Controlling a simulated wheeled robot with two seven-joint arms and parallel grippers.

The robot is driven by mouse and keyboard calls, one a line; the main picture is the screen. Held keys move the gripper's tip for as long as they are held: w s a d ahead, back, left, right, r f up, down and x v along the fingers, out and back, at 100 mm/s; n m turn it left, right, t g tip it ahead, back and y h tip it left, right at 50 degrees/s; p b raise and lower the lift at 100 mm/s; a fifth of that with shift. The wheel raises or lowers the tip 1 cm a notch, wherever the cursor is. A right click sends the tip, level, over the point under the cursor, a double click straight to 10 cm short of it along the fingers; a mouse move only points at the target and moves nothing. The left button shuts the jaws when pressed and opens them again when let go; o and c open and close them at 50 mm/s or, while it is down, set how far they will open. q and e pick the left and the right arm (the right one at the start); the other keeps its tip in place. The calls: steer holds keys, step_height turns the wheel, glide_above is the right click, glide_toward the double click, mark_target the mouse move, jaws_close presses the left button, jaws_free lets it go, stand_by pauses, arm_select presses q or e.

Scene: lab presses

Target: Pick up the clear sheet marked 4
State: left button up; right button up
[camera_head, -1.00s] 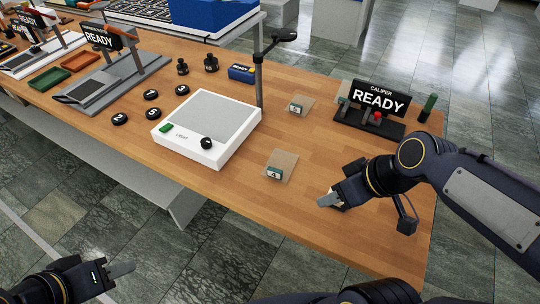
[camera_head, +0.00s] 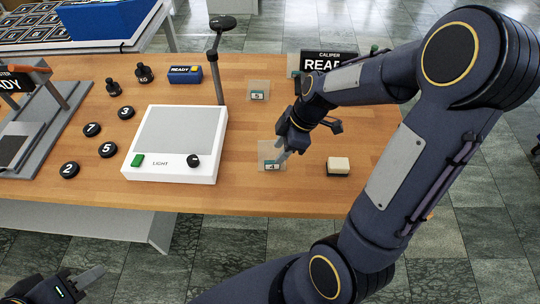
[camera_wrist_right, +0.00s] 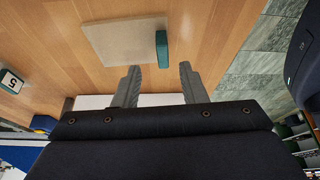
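The clear sheet marked 4 (camera_head: 265,149) lies flat on the wooden table, right of the light box, with its teal numbered tab (camera_head: 272,165) at its near edge. My right gripper (camera_head: 281,160) is over the sheet, close to the tab, and partly covers it. In the right wrist view the sheet (camera_wrist_right: 120,42) and its tab (camera_wrist_right: 162,50) lie beyond my open fingers (camera_wrist_right: 158,78). The tab lines up with the gap between the fingers, which is empty. My left gripper (camera_head: 97,274) is low at the left, off the table; its opening cannot be made out.
The white light box (camera_head: 180,140) stands left of the sheet. The sheet marked 5 (camera_head: 258,87) lies farther back. A cream-topped block (camera_head: 338,164) sits to the right. The caliper stand (camera_head: 318,61) is partly behind my right arm. Black numbered discs (camera_head: 107,150) lie at left.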

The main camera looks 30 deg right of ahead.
mark_target(273, 162)
steer(key=x, duration=0.5)
steer(key=shift+s, duration=0.2)
jaws_close()
